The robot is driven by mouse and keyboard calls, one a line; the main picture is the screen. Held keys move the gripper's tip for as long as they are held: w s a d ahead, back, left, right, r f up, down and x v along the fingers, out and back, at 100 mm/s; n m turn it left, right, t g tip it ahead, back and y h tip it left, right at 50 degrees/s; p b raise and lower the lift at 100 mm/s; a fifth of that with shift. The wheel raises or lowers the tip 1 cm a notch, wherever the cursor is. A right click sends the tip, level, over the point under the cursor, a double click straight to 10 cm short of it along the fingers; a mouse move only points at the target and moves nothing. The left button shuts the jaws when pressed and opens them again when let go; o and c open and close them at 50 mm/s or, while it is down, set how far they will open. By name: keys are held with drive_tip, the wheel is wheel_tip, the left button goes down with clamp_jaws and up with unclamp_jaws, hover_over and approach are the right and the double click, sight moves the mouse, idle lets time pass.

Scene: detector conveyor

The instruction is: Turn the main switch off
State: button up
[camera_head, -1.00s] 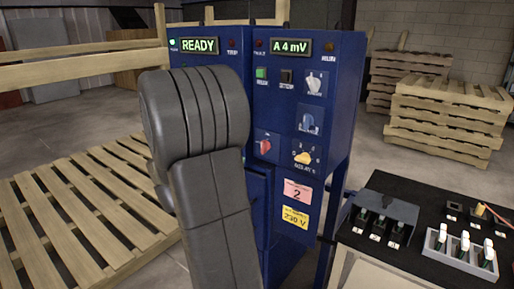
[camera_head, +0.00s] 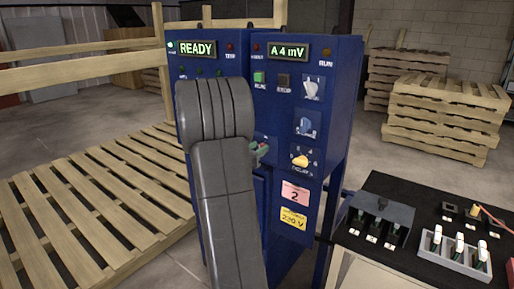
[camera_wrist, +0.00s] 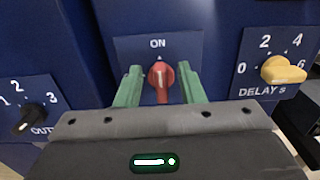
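The main switch is a red rotary knob (camera_wrist: 161,76) on a blue plate in the wrist view, with "ON" printed above it. Its grip stands upright, in line with the mark under "ON". My gripper (camera_wrist: 160,88) is open, with one green finger on each side of the knob and a gap on both sides. My grey arm and the fingers hide most of the knob there.
A yellow delay knob (camera_wrist: 283,70) is right of the switch, and a black knob (camera_wrist: 32,117) is lower left. Above are a green button (camera_head: 259,79) and a display reading "READY" (camera_head: 198,49). A black-topped table (camera_head: 395,250) with small parts stands at the right.

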clamp_jaws()
drive_tip(key=shift+w, duration=0.1)
idle(0.3)
drive_tip(key=n, duration=0.6)
drive_tip(key=a+f+n, duration=0.1)
drive_tip(key=n, duration=0.5)
drive_tip(key=w+n, duration=0.1)
drive_tip(key=n, duration=0.4)
drive_tip(key=shift+a+f+n, duration=0.2)
drive_tip(key=shift+f+n, duration=0.2)
idle(0.4)
